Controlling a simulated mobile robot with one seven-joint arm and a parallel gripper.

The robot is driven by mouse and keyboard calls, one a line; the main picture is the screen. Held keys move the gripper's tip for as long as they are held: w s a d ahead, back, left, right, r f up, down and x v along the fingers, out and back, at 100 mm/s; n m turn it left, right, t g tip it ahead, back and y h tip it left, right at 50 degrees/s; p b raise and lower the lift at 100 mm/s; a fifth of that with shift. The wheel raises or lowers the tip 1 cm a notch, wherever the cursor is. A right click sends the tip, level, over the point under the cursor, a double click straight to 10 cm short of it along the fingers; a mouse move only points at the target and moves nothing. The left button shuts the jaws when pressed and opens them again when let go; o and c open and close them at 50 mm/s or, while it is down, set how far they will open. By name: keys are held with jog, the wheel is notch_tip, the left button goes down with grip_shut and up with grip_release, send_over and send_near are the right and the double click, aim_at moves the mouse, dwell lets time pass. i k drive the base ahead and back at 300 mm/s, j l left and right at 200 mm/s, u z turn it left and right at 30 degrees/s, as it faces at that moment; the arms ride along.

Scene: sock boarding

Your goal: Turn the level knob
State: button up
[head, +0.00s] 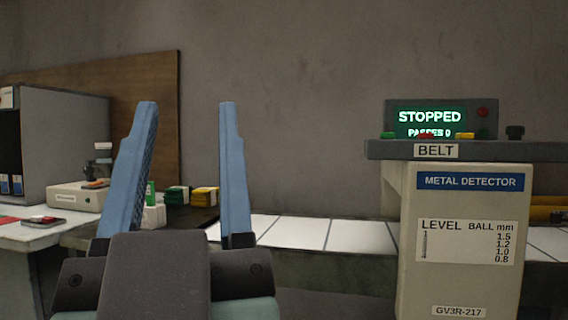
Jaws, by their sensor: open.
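My gripper (188,108) stands upright left of centre, with its two blue fingers wide apart and nothing between them. The metal detector (411,270) is a pale cabinet at the right, apart from my gripper. Its front has a LEVEL / BALL mm label (466,242) with a printed scale. A black knob (515,132) sits at the right end of the grey top panel (540,151). No lettering beside this knob is readable, so I cannot tell if it is the level knob.
A display (430,119) reads STOPPED, with red, green and yellow buttons near it. A white-tiled belt (300,232) runs along the wall behind. At left are a grey cabinet (65,135), a table (25,237) with small items, and green and yellow stacks (204,196).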

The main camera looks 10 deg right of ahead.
aim_at(514, 133)
jog(key=z, duration=1.15)
jog(key=i, duration=0.15)
